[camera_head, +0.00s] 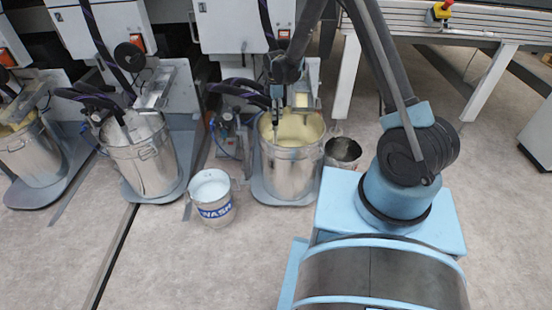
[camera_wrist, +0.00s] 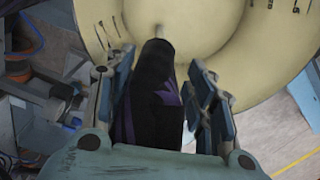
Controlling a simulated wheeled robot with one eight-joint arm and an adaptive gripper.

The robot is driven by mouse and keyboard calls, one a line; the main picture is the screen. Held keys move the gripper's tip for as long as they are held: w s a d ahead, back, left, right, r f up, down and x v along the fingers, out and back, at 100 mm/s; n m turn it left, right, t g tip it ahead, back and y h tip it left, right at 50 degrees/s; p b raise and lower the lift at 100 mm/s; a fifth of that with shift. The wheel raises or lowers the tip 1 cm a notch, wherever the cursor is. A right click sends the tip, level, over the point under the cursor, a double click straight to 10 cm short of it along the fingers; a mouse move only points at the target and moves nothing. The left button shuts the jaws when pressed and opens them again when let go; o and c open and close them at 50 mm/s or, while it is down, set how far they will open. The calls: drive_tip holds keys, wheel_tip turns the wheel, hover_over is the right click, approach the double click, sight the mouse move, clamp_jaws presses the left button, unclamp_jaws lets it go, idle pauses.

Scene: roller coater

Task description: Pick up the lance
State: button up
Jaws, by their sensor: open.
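The lance (camera_wrist: 155,95) is a black tube with purple marks. In the wrist view it runs up the middle, between the two fingers of my gripper (camera_wrist: 160,95). Gaps show between the lance and both fingers, and the fingers are open. Its tip points over a pot (camera_wrist: 95,20) of cream-coloured liquid. In the head view, my gripper (camera_head: 277,103) is above the rim of the metal pot (camera_head: 288,178), beside the black and purple hose (camera_head: 240,88) of that station. My arm partly hides the lance there.
A white bucket marked WASH (camera_head: 214,198) stands on the floor left of the pot. A small dark bucket (camera_head: 343,153) stands to its right. Another metal pot (camera_head: 145,165) with its own hoses is further left. The floor in front is clear.

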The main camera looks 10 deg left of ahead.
drive_tip(key=shift+f, duration=0.95)
drive_tip(key=shift+c, duration=0.6)
clamp_jaws()
wheel_tip(320, 180, up, 46)
idle(2.0)
drive_tip(key=shift+r, duration=0.1)
